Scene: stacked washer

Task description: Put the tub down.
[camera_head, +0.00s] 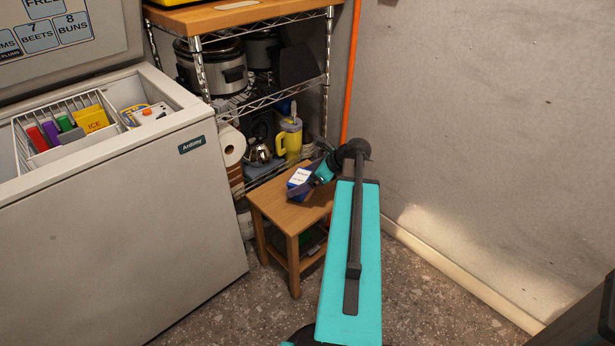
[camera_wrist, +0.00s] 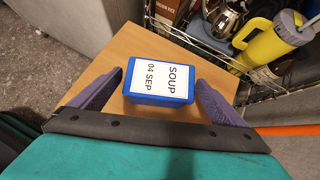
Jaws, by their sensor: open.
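The tub (camera_wrist: 160,97) is a small blue box with a white label reading "SOUP 04 SEP". It appears to rest on the top of a small wooden table (camera_wrist: 128,42). In the head view the tub (camera_head: 299,178) shows on the table (camera_head: 276,208) near its back right part, partly beside my gripper. My gripper (camera_wrist: 160,76) is open, with one purple finger on each side of the tub and a visible gap to each. In the head view the gripper (camera_head: 309,184) is small and partly hidden by my arm.
An open chest freezer (camera_head: 120,215) with a wire basket stands to the left. A bare wall (camera_head: 480,130) is to the right.

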